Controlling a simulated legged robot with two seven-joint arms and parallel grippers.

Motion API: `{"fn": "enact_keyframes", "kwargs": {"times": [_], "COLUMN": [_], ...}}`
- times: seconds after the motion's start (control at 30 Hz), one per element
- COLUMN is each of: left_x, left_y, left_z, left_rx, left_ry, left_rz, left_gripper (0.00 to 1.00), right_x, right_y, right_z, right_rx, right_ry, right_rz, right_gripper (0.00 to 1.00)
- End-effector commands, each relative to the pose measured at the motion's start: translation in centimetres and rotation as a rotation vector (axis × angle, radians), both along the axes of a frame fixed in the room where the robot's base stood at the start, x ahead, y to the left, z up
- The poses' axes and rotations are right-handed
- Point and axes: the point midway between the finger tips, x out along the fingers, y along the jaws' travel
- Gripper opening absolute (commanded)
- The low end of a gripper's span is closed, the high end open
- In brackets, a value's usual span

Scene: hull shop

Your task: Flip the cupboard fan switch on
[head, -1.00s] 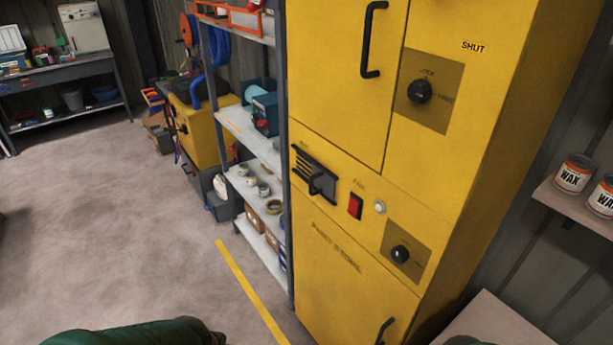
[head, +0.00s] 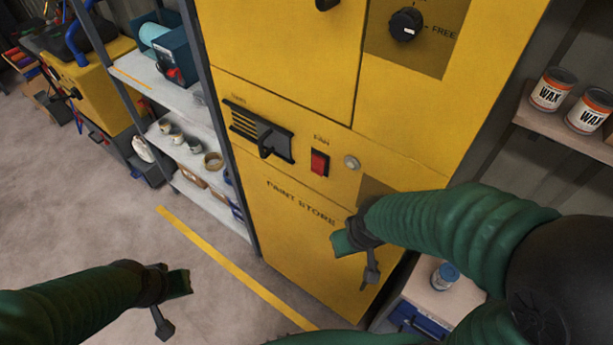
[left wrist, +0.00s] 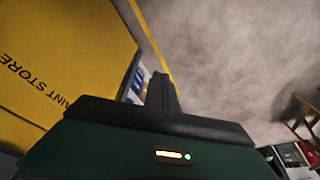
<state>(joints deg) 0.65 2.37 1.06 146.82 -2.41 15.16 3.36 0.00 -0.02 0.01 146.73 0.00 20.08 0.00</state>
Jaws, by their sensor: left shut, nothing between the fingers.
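The fan switch (head: 319,163) is a red rocker in a dark frame on the yellow paint cupboard (head: 290,235), under the word FAN. Which way it is tipped is too small to tell. A pale round lamp (head: 352,162) sits just right of it and looks unlit. My left gripper (head: 163,325) is shut and empty, low at the left over the floor, well apart from the switch. Its dark fingers (left wrist: 161,95) show in the left wrist view. My right gripper (head: 371,274) is in front of the lower cupboard, below and right of the switch; its fingers are unclear.
A black slotted vent with a lever (head: 259,132) is left of the switch. A dark knob (head: 405,24) is above. My right arm covers the lower right panel. Shelving (head: 165,100) stands left; wax tins (head: 553,90) are on a shelf at right.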

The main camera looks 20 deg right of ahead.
Motion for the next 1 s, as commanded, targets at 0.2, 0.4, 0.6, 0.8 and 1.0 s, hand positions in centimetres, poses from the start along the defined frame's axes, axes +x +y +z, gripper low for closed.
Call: {"fn": "enact_keyframes", "kwargs": {"times": [0.2, 0.4, 0.6, 0.8, 1.0], "left_x": [6.3, 6.3, 4.8, 4.9, 5.1], "left_y": [-5.9, -18.7, -22.8, -23.0, -23.1], "left_z": [-0.3, 5.1, 11.1, 11.4, 11.1], "left_rx": [-0.238, -0.96, -1.411, -1.45, -1.447], "left_ry": [-0.243, -0.327, -0.271, -0.265, -0.267], "left_rz": [0.039, 0.178, 0.315, 0.326, 0.324], "left_gripper": [0.0, 0.0, 0.0, 0.0, 0.0], "right_x": [0.0, 0.0, 0.0, 0.0, 0.0], "right_y": [0.0, 0.0, 0.0, 0.0, 0.0], "right_z": [5.6, 9.6, 10.7, 10.5, 9.9], "right_rx": [0.0, 0.0, 0.0, 0.0, 0.0], "right_ry": [-0.001, -0.001, -0.001, -0.001, -0.001], "right_rz": [0.0, 0.0, 0.0, 0.0, 0.0], "right_gripper": [0.36, 0.36, 0.36, 0.36, 0.36]}}
